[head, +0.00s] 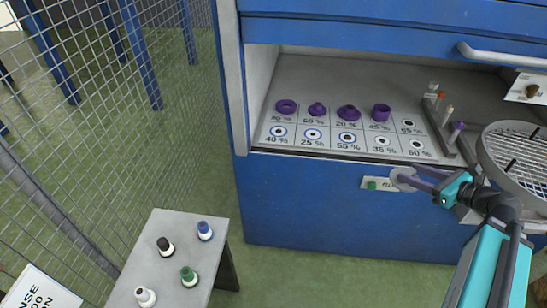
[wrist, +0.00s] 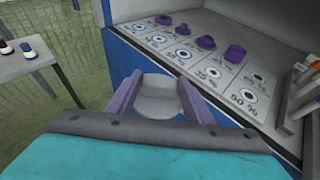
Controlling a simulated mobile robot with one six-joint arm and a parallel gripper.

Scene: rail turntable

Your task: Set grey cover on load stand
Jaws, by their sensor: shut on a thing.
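My gripper (head: 420,182) has purple fingers and is shut on a round grey cover (head: 402,178). It holds the cover in front of the blue cabinet's face, below the shelf edge. In the wrist view the grey cover (wrist: 157,103) sits between the two fingers of my gripper (wrist: 158,90). A small grey table (head: 185,251) at the lower left looks like the load stand, but no label confirms it. It carries several small white-based pieces with black, blue, green and grey tops. My gripper is well to the right of this table, which also shows in the wrist view (wrist: 22,70).
The blue cabinet (head: 310,210) has an open shelf with purple parts (head: 348,112) above percent-marked circles. A rack of sticks (head: 440,125) and a round mesh (head: 520,155) stand at the right. A wire fence (head: 110,130) borders the left. Green floor is clear between table and cabinet.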

